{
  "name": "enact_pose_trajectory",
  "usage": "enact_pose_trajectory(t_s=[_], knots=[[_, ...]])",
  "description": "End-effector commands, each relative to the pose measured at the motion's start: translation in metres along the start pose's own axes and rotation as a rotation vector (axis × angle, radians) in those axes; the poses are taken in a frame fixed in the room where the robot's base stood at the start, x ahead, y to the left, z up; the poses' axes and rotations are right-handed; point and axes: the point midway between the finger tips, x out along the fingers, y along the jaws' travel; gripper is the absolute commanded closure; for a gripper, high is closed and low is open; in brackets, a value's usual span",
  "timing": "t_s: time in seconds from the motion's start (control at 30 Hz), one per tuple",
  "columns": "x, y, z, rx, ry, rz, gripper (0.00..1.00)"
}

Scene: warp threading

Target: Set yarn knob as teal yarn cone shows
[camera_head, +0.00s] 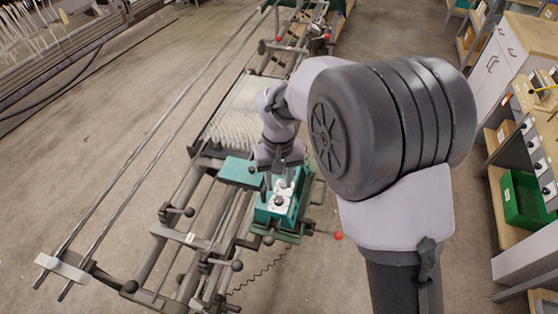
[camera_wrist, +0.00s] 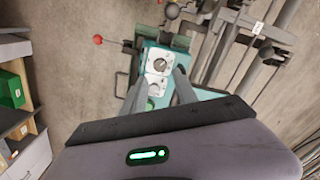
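A teal box (camera_head: 262,213) on the machine frame carries a white panel with dark round knobs. The nearer knob (camera_head: 279,201) shows clearly in the head view; another sits beside my fingers. In the wrist view a dial knob (camera_wrist: 159,65) with marks around it is beyond my fingertips, and a second dial (camera_wrist: 154,89) is partly hidden between them. My gripper (camera_wrist: 158,88) is open, its fingers apart above the panel; it also shows in the head view (camera_head: 275,180). I cannot tell whether it touches a knob. I cannot make out a teal yarn cone.
The machine has long rails, levers with dark balls and a red-tipped lever (camera_head: 338,236) near the teal box. White threads (camera_head: 232,128) lie behind it. At the right stand shelves with a green bin (camera_head: 524,200) and a white cabinet (camera_head: 497,65). Concrete floor lies between.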

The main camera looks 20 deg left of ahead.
Motion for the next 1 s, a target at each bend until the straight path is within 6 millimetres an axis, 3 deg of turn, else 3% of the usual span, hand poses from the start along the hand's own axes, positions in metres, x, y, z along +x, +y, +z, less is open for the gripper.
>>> enact_pose_trajectory(t_s=[0.03, 0.1, 0.3, 0.47, 0.87, 0.93, 1.0], knots=[[-0.021, 0.0, -0.001, 0.0, 0.004, -0.001, 0.65], [-0.044, 0.0, -0.001, 0.0, 0.004, 0.0, 0.65], [-0.086, 0.0, 0.0, 0.0, 0.001, 0.0, 0.65], [-0.095, 0.0, 0.0, -0.001, -0.001, 0.0, 0.65], [-0.095, 0.001, 0.001, 0.001, 0.0, 0.0, 0.65], [-0.099, 0.01, 0.006, 0.029, 0.019, -0.008, 0.65], [-0.11, 0.034, 0.025, 0.11, 0.067, -0.029, 0.65]])
